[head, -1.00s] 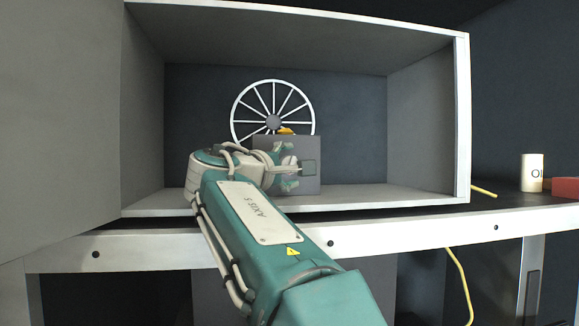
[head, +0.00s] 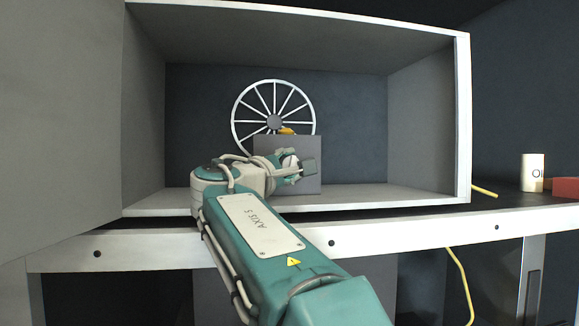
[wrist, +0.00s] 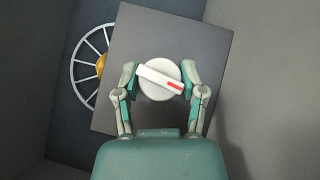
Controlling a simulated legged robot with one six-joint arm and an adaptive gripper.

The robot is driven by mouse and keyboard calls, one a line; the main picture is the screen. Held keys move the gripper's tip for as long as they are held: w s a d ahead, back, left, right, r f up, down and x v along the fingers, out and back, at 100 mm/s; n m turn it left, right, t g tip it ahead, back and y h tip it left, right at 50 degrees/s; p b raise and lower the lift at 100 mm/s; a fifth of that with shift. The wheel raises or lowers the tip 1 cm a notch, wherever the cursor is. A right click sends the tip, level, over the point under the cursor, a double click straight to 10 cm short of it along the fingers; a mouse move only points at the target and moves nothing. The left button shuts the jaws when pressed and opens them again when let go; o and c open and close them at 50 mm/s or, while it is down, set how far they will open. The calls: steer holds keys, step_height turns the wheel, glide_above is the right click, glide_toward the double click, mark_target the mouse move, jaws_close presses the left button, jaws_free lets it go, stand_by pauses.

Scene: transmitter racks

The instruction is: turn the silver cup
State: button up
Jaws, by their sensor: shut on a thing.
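I see nothing that is plainly a silver cup. In the wrist view a round pale knob (wrist: 158,92) sits on the front of a grey box (wrist: 205,45). A raised white bar with a red mark at its right end crosses the knob, sloping down to the right. My gripper (wrist: 160,80) is shut on the knob, one finger on each side.
The box stands inside an open white-edged cabinet (head: 462,120). A white spoked wheel (head: 240,97) and a small orange piece (head: 288,131) are behind it. The cabinet's right side is clear. A pale can (head: 531,172) and a red block (head: 565,188) stand outside at the right.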

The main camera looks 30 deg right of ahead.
steer(key=shift+f, duration=0.1)
steer(key=o, duration=1.1)
steer(key=v, duration=0.7)
steer(key=shift+a, duration=0.3)
steer(key=shift+s, duration=0.1)
